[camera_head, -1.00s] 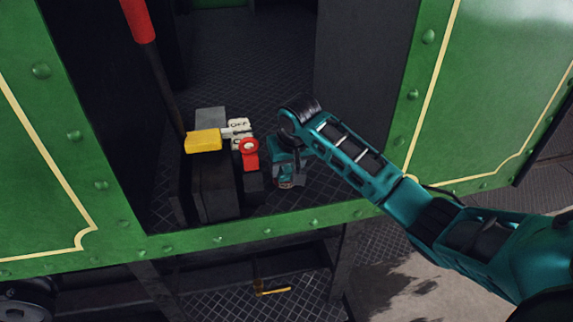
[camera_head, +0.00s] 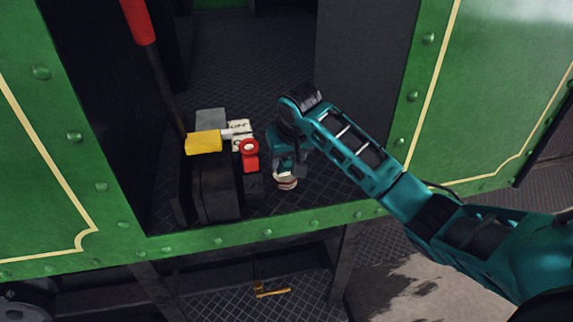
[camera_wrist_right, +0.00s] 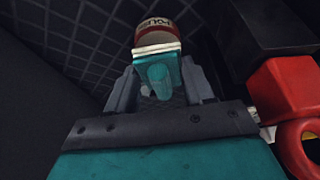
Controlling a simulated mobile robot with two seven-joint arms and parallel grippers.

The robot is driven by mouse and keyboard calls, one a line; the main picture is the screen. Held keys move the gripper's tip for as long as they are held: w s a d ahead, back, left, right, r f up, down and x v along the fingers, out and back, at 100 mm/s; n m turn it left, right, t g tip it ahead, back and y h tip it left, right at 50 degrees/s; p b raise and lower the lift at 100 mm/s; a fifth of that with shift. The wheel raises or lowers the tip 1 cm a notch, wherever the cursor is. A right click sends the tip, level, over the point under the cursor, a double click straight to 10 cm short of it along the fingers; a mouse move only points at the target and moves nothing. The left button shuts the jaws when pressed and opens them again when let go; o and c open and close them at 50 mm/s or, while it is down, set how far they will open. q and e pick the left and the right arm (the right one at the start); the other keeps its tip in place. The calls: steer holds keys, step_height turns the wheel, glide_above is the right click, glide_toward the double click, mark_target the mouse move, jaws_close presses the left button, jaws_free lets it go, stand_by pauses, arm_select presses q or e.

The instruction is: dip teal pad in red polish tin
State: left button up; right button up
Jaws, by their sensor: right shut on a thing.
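My right gripper (camera_head: 287,168) is low over the cab floor, pointing down, right of the dark box. In the right wrist view its two fingers (camera_wrist_right: 158,88) are shut on the teal pad (camera_wrist_right: 159,73). The red polish tin (camera_wrist_right: 157,24) is just beyond the fingertips, with part of its label and its pale rim showing. The pad's far end meets or overlaps that rim; I cannot tell how far inside it is. In the head view the tin (camera_head: 286,183) shows small, directly below the gripper. My left gripper is not in view.
A dark box (camera_head: 215,190) with a yellow block (camera_head: 203,142), a white tag (camera_head: 241,130) and a red ring-ended part (camera_head: 250,154) stands close left of the gripper. A red-topped lever (camera_head: 141,25) rises behind it. The green sill (camera_head: 245,238) runs in front. Floor behind is clear.

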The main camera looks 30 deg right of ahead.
steer(key=shift+r, duration=2.3)
